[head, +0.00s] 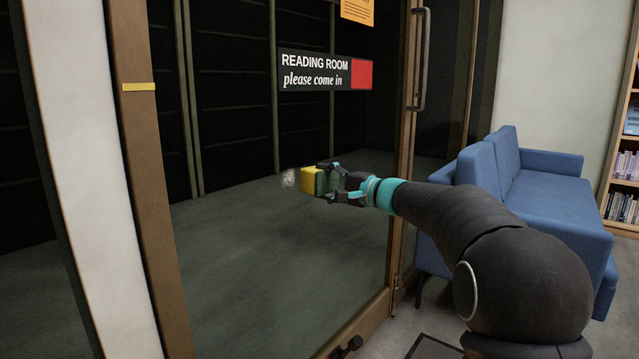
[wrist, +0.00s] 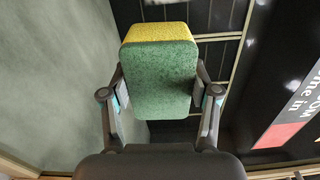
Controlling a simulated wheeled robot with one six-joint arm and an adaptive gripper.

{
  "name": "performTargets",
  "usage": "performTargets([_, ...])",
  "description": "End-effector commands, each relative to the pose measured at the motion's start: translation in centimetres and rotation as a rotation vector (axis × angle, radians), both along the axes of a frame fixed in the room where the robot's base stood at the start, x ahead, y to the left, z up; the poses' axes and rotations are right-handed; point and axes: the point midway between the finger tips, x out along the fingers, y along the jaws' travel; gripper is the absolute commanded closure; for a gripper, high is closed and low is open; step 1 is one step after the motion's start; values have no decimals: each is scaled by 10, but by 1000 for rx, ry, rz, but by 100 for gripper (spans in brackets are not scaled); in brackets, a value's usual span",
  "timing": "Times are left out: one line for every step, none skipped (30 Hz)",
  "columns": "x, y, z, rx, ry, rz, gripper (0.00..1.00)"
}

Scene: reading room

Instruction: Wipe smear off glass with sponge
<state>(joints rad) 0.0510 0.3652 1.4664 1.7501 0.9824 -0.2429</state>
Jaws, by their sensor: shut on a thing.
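My gripper (head: 338,183) is shut on a sponge (head: 312,181) with a yellow side and a green side. In the wrist view the sponge (wrist: 158,78) sits between the two fingers (wrist: 160,102), green face toward the camera and yellow edge beyond. A pale whitish smear (head: 289,178) is on the glass (head: 240,230), just left of the sponge in the head view. The sponge's yellow side faces the glass. I cannot tell whether it touches the glass. The smear is not clearly visible in the wrist view.
A sign reading "READING ROOM please come in" (head: 325,70) and an orange notice (head: 358,10) are on the glass above. The wooden door frame has a dark handle (head: 421,60). A blue sofa (head: 530,190) and a bookshelf (head: 622,150) stand at the right.

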Motion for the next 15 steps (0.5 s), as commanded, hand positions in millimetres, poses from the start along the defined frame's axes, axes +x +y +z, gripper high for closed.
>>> performTargets([1, -1, 0, 0, 0, 0, 77])
performTargets([2, -1, 0, 0, 0, 0, 77])
performTargets([2, -1, -1, -1, -1, 1, 77])
performTargets([2, 0, -1, 0, -1, 1, 77])
performTargets([3, 1, -1, 0, -2, 1, 77])
performTargets([3, 1, -1, 0, -2, 1, 77])
performTargets([2, 2, 0, 0, -2, 1, 77])
performTargets([1, 3, 1, 0, -2, 1, 77])
performTargets([0, 4, 1, 0, -2, 1, 77])
performTargets([-2, 6, 1, 0, -2, 2, 77])
performTargets([-4, 7, 1, 0, -1, 3, 77])
performTargets([-7, 10, 1, 0, -1, 4, 77])
performTargets([-9, 11, 1, 0, -1, 4, 77])
performTargets([-11, 13, 1, 0, -1, 5, 77])
performTargets([-14, 15, 1, 0, -1, 6, 77])
